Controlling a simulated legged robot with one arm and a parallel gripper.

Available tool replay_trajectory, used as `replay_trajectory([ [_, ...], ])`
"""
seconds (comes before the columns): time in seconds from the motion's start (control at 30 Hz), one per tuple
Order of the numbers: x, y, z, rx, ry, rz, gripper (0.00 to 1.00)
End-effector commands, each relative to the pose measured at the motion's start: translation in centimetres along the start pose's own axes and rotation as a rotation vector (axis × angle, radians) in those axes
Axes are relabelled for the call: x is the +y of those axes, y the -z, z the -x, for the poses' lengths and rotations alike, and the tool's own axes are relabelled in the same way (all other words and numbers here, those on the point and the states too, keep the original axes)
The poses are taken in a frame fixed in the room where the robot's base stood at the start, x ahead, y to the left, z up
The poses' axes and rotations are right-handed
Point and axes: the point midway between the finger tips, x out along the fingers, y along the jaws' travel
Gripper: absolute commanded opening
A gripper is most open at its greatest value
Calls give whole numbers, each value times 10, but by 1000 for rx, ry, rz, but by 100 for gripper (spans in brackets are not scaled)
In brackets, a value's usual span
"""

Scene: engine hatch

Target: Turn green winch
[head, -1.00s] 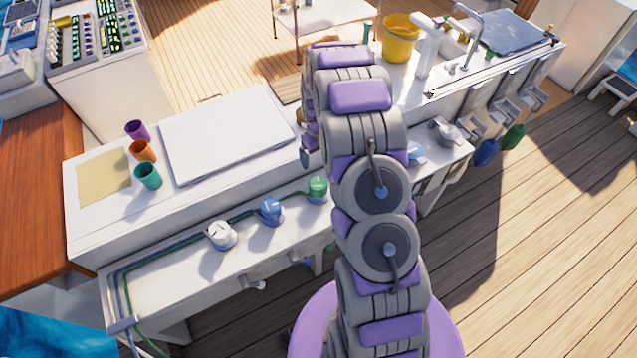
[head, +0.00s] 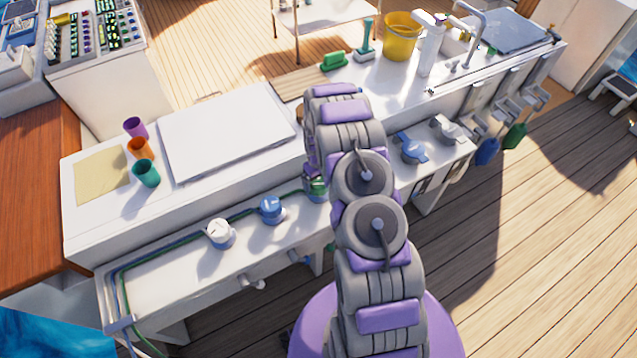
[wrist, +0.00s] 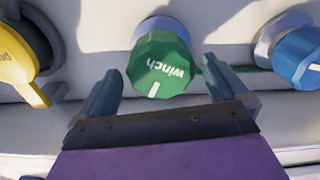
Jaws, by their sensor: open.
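The green winch knob (wrist: 160,66) is a faceted dial marked "winch" with a white line, mounted on a pale panel in the wrist view. My gripper (wrist: 161,72) is open, with one finger on each side of the knob. Gaps show between the fingers and the knob, and nothing is held. In the head view my gripper (head: 313,173) is only partly seen, just above the knob.
A blue knob (wrist: 302,58) is close by on the right and a yellow handle (wrist: 18,65) on the left in the wrist view. The head view shows a white knob (head: 219,233), three cups, a yellow bucket (head: 400,37) and a blue valve (head: 412,148).

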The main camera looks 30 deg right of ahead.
Motion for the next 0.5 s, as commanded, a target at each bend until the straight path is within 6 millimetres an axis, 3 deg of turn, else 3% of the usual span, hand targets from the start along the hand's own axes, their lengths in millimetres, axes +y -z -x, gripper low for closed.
replay_trajectory([
  [0.2, 0, 0, -18, -1, 1, 0, 100],
  [0.5, 0, 0, -19, 1, 0, 0, 100],
])
